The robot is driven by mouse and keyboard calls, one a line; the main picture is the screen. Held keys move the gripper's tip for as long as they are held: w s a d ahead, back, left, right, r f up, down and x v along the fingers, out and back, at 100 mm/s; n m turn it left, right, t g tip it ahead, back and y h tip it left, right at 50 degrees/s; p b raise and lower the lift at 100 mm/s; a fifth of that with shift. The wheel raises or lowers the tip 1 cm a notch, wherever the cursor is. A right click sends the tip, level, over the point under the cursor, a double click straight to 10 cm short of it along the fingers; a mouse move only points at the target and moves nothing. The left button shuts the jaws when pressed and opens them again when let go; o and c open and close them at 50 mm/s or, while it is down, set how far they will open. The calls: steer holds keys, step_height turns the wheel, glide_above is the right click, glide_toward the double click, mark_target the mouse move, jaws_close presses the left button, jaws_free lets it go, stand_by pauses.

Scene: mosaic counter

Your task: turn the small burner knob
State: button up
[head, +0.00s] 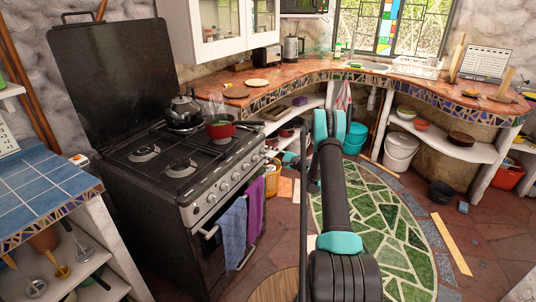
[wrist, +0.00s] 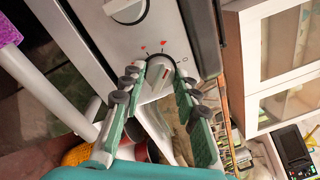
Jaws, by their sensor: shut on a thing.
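The stove (head: 152,188) stands on the left in the head view, with a row of silver knobs along its front panel. In the wrist view, a small pale burner knob (wrist: 156,84) sits on the silver panel with red marks around it. My gripper (wrist: 160,74) has its green fingers on either side of this knob and is shut on it. In the head view my gripper (head: 284,157) is at the far right end of the stove front, partly hidden by my arm, and the held knob cannot be made out there.
A second knob (wrist: 125,8) is close by on the panel. A blue towel (head: 232,234) and a purple towel (head: 255,207) hang from the oven handle below. The green mosaic floor (head: 375,228) is clear.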

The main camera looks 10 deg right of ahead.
steer(key=shift+f+n, duration=0.1)
steer(key=shift+n, duration=1.5)
steer(key=o, duration=1.2)
steer(key=shift+c, duration=0.2)
steer(key=v, duration=1.2)
steer(key=shift+w+d, duration=0.1)
jaws_close()
